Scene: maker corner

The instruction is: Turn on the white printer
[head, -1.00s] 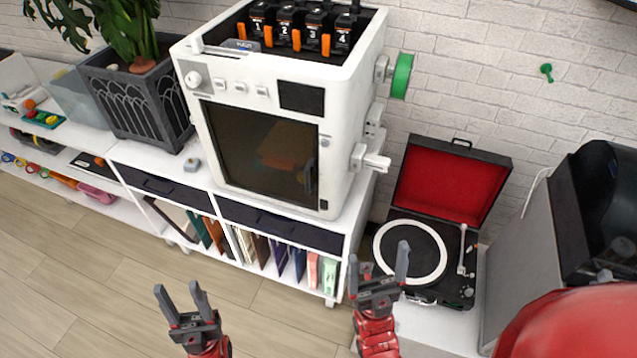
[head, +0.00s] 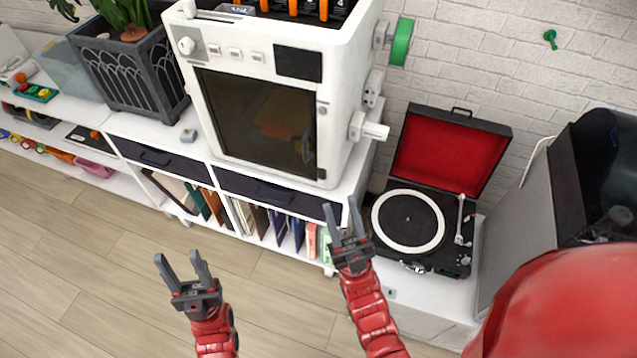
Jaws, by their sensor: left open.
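The white printer (head: 345,95) stands on a white shelf unit in the upper middle of the head view. Its front has a dark door (head: 258,122), a round knob (head: 186,46), several small buttons (head: 235,53) and a black screen (head: 298,64). The screen looks dark. My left gripper (head: 182,259) is open and empty, low over the floor in front of the shelf. My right gripper (head: 341,212) is open and empty, below the printer's right front corner and left of the record player. Both are well apart from the printer. The printer's top is cut off.
A record player (head: 409,219) with a red-lined open lid stands right of the printer. A grey cabinet (head: 520,215) is at the right. Floor in front of the shelf is free.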

